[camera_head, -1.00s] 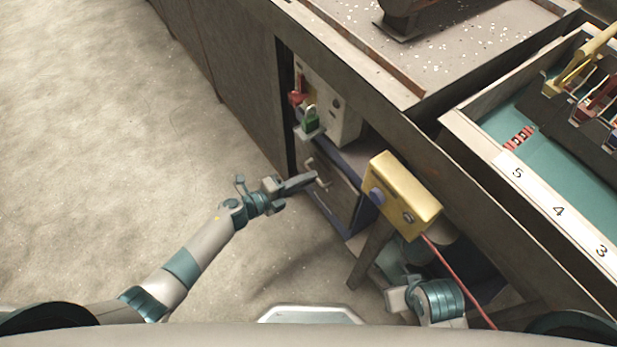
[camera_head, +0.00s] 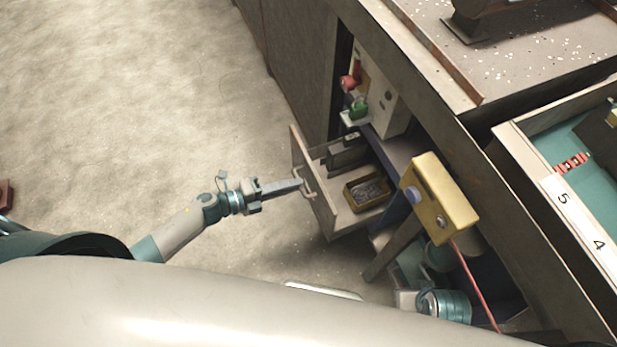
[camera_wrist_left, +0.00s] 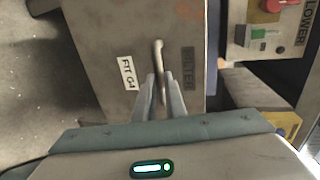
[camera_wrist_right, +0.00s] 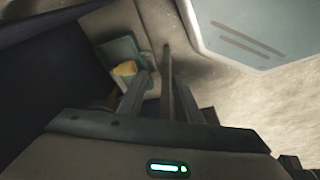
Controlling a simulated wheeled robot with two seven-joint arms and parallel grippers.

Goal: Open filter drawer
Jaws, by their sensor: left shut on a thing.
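The filter drawer (camera_head: 318,205) is pulled out from the cabinet under the bench. Its front carries a pale bar handle (camera_head: 308,184) and, in the left wrist view, labels reading "FIT G4" and, partly hidden, "FILTER" on the drawer front (camera_wrist_left: 110,60). My left gripper (camera_head: 301,184) is shut on the handle (camera_wrist_left: 159,60). Inside the drawer lie a yellow-brown tray (camera_head: 351,199) with a dark grey mesh-like filling and a grey block (camera_head: 347,156). My right gripper (camera_wrist_right: 155,85) is open, its fingers apart and apparently empty; its fingertips are hidden in the head view.
A yellow box (camera_head: 445,205) with a blue knob and red cable hangs right of the drawer. Floor left of the drawer is clear.

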